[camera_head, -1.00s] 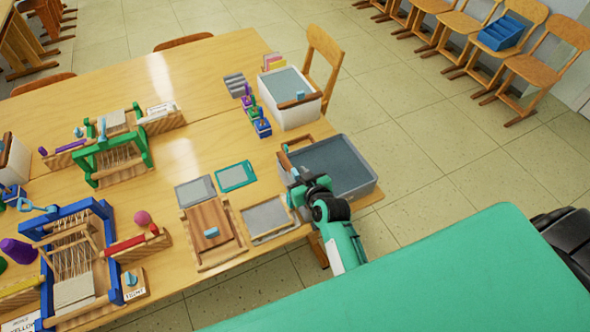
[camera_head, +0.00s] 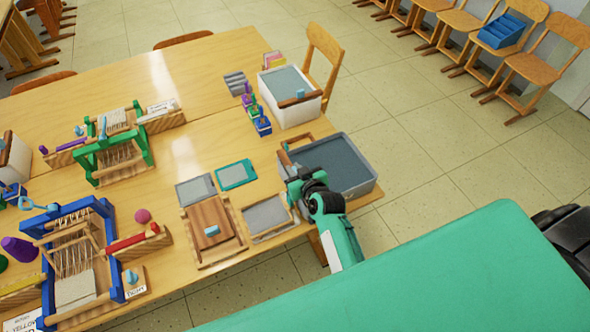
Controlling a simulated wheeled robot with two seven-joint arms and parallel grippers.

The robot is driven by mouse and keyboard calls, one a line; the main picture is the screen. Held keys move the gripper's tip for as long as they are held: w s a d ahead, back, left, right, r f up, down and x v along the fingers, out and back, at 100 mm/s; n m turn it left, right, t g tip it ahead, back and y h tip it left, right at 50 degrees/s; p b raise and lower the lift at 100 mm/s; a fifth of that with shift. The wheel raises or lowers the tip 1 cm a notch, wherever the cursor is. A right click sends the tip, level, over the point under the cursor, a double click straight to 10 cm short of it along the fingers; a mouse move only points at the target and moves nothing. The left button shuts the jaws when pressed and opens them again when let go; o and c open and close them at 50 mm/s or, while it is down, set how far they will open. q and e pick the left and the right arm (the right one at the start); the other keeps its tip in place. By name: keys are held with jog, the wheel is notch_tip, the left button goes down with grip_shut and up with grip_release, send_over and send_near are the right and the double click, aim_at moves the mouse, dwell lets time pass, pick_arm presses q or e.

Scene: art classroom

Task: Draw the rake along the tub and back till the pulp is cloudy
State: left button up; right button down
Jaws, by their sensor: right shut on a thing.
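The grey tub (camera_head: 371,186) stands at the table's right end, filled with dark grey, even-looking pulp (camera_head: 335,165). A wooden piece with a grey part, seemingly the rake (camera_head: 285,158), lies at the tub's left side. My right gripper (camera_head: 293,182) is at the tub's near left edge, shut on the rake; my wrist hides its fingers and much of the rake. I cannot tell how deep the rake sits in the pulp. My left gripper is not in view.
A white tub (camera_head: 304,113) with a wooden bar stands behind. Framed screens (camera_head: 267,216) and a wooden press board (camera_head: 210,228) lie left of my gripper. Looms (camera_head: 118,150) fill the left of the table. Open floor lies to the right.

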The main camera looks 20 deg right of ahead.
jog(key=w+d+b, duration=0.1)
jog(key=d+b, duration=0.2)
jog(key=d, duration=1.9)
jog(key=shift+w+d+b, duration=0.3)
jog(key=shift+w+b, duration=0.05)
jog(key=shift+w, duration=0.05)
jog(key=shift+d+r, duration=0.1)
jog(key=shift+r, duration=0.05)
jog(key=c, duration=1.6)
grip_release()
jog(key=shift+o, duration=0.8)
jog(key=shift+d, duration=0.1)
